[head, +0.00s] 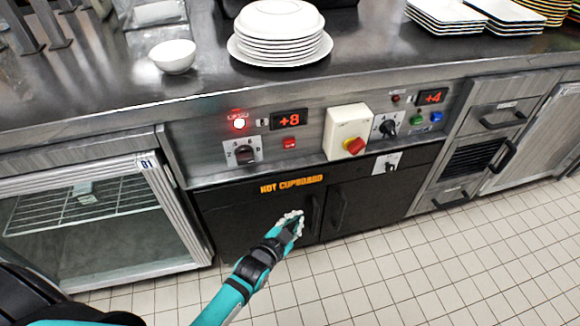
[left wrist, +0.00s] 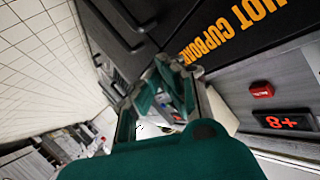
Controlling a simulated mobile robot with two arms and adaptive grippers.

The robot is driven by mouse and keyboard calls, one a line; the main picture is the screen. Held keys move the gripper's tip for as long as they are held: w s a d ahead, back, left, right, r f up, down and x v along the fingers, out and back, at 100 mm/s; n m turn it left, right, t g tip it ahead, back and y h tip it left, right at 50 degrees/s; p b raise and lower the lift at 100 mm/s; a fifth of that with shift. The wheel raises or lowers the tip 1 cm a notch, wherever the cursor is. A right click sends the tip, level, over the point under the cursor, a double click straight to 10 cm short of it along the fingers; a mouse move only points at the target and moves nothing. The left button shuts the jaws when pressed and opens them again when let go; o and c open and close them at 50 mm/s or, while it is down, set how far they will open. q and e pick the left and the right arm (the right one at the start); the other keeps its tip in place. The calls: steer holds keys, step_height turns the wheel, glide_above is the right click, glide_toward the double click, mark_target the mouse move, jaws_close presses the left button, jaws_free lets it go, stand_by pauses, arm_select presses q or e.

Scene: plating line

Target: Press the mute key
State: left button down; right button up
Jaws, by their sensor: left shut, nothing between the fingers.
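A small red key (head: 289,143) sits on the steel control panel, just under the left red display (head: 290,119) that reads +8. I cannot read a label on the key. The red key also shows at the right of the left wrist view (left wrist: 262,90), beside the display (left wrist: 287,122). My left gripper (head: 293,219) is shut and empty. It is in front of the black hot cupboard doors (head: 250,215), below the panel and apart from the key. My right gripper is not in view.
The panel also has a lit red lamp (head: 239,124), a rotary switch (head: 244,154), a white box with a red and yellow knob (head: 354,146), and blue (head: 437,117) and green (head: 416,120) buttons. Plates (head: 279,50) and a bowl (head: 173,56) stand on the counter above.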

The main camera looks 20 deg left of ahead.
mark_target(289, 144)
arm_select(q)
step_height(289, 144, up, 15)
steer(key=w+m+t+h+b, duration=0.1)
steer(key=w+m+t+b, duration=0.1)
steer(key=t+b, duration=0.3)
steer(key=shift+w+d, duration=0.35)
steer(key=shift+d, duration=0.05)
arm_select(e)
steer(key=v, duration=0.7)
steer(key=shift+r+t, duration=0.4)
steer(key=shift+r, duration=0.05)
arm_select(q)
steer(key=shift+w+f+b, duration=0.1)
steer(key=shift+b, duration=0.2)
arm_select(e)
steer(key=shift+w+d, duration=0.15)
